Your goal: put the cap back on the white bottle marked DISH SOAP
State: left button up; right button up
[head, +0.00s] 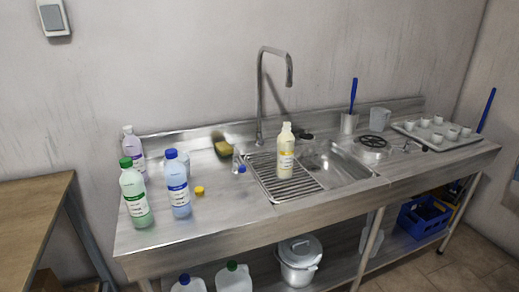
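A cream-white bottle (285,155) with a yellow-marked label stands upright at the sink, in front of the basin and over the ribbed rack. Its label is too small to read, and its narrow neck shows no coloured cap. A small yellow cap (199,190) lies on the steel counter to the left, just right of a blue-capped bottle (179,190). The cap and the cream-white bottle are well apart. Neither of my grippers is in view.
A green-capped bottle (135,195) and a pale purple bottle (132,150) stand at the counter's left end. A clear bottle (237,160), small blue cap (242,169) and sponge (223,148) lie near the rack (268,172). A tall faucet (260,95) rises behind.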

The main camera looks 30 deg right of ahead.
aim_at(285, 141)
jog(key=z, duration=1.3)
